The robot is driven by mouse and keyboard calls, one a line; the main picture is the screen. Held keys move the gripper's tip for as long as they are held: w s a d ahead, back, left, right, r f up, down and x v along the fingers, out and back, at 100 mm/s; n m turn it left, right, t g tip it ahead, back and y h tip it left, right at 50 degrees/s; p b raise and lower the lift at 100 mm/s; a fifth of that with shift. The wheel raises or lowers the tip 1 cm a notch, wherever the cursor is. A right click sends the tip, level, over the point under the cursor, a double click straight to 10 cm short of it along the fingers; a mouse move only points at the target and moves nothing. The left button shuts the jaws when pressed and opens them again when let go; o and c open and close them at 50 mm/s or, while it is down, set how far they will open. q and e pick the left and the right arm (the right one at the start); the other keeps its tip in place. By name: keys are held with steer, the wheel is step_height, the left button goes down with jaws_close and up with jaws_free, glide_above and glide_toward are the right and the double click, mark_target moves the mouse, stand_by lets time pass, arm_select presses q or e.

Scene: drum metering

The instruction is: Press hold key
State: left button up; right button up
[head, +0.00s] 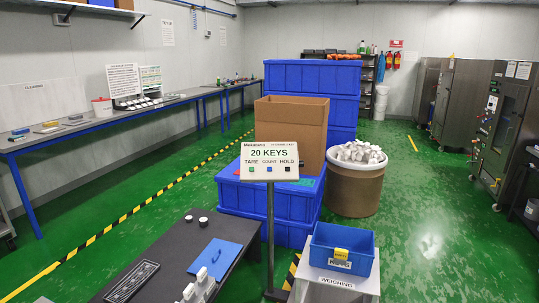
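The scale's display panel (269,161) stands on a dark post in the middle of the head view and faces me. It reads "20 KEYS". Below are the labels TARE, COUNT and HOLD, each with a small square key under it. The count key (269,169) in the middle is blue, and the tare key (251,169) is on the left. Nothing covers or touches the keys.
A dark table (175,262) with a blue board (215,258) is at the front left. A blue bin (341,249) sits on the white weighing stand (318,278) at right. Behind the panel are blue crates (270,205), a cardboard box (290,126) and a full drum (353,190).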

arm_select(q)
jaws_close()
stand_by(0.3)
stand_by(1.2)
